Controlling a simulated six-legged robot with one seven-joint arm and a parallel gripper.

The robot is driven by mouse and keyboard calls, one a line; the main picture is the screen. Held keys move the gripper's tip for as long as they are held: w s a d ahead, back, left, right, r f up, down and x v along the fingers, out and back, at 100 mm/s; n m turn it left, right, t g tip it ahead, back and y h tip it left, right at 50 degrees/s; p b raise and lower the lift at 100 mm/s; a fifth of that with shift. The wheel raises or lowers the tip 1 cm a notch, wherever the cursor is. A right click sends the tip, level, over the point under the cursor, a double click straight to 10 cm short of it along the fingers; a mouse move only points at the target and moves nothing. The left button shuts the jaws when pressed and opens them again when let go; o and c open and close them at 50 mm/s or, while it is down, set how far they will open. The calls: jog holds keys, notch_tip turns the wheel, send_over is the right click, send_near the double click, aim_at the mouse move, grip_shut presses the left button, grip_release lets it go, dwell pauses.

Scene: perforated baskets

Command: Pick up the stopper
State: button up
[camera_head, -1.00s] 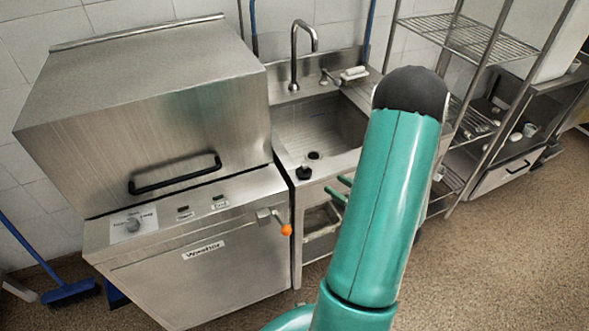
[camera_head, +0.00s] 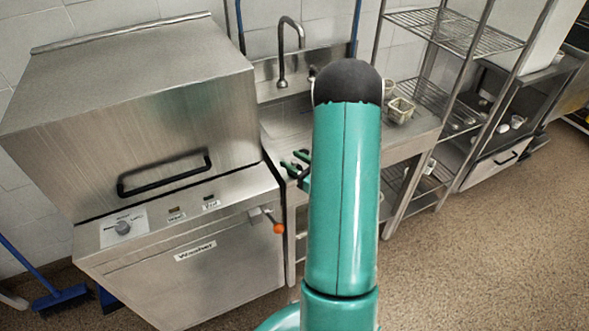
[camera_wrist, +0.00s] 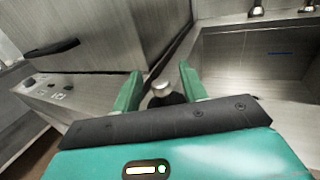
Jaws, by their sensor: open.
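The stopper (camera_wrist: 163,90) shows in the wrist view with a silvery knob on top and a dark lower body, partly hidden behind my gripper's palm edge. My gripper (camera_wrist: 160,73) is open, with one green finger on each side of the knob. I cannot tell whether either finger touches it. In the head view my gripper (camera_head: 297,166) is at the front edge of the sink counter, left of my arm. Dark shapes between its fingers are too small there to tell the stopper apart clearly.
The steel washer (camera_head: 165,185) stands close on the left, with an orange-tipped lever (camera_head: 278,228). The sink basin (camera_wrist: 255,60) lies to the right of my gripper, below the faucet (camera_head: 283,50). Small baskets (camera_head: 400,110) sit on the counter, near a wire shelf (camera_head: 455,28).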

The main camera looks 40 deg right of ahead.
jog(key=shift+w, duration=0.1)
grip_shut()
jog(key=shift+r, duration=0.1)
